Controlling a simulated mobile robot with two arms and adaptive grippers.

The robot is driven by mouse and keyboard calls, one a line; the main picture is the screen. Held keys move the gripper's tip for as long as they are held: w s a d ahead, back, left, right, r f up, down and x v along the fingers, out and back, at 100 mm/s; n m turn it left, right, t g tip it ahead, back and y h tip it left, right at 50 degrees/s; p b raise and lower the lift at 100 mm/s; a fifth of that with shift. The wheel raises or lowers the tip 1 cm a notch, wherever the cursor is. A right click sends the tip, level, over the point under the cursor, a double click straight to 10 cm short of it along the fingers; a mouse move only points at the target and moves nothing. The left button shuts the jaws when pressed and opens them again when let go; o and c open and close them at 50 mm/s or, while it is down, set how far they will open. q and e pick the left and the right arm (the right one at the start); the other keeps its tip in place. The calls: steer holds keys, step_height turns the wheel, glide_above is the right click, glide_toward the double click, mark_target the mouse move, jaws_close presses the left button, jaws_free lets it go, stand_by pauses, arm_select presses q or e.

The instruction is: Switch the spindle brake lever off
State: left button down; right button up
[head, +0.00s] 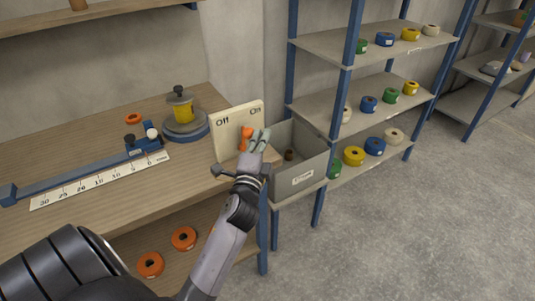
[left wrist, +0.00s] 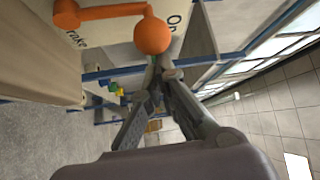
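The spindle brake panel (head: 228,137) is a cream board standing at the right end of the workbench, marked "Off" on its left and "On" on its right. Its orange lever (head: 245,138) is partly hidden by my left gripper. In the left wrist view the lever's round orange knob (left wrist: 152,36) is close beside the "On" lettering. My left gripper (head: 260,136) is in front of the panel, just right of the lever. In the left wrist view its fingertips (left wrist: 159,64) come together just below the knob, with nothing visible between them. Contact with the knob is unclear. My right gripper is not in view.
A grey bin (head: 298,180) stands right of the panel. A spindle with a yellow roll (head: 183,112) and a ruler (head: 100,181) are on the workbench (head: 80,130). Shelves with tape rolls (head: 375,146) stand behind at right. The floor at right is clear.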

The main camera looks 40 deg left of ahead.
mark_target(248, 134)
arm_select(q)
steer(key=shift+s+a+n+t+y+b, duration=0.15)
steer(key=shift+s+a+n+b, duration=0.15)
steer(key=shift+s, duration=0.3)
steer(key=shift+s+a+n+t+y+b, duration=0.15)
steer(key=shift+s+a+b, duration=0.15)
steer(key=shift+s, duration=0.3)
steer(key=shift+s+a+n+t+y+b, duration=0.1)
steer(key=shift+s+a+n+b, duration=0.2)
steer(key=shift+s, duration=0.3)
steer(key=shift+s+a+f, duration=0.15)
steer(key=shift+s, duration=0.3)
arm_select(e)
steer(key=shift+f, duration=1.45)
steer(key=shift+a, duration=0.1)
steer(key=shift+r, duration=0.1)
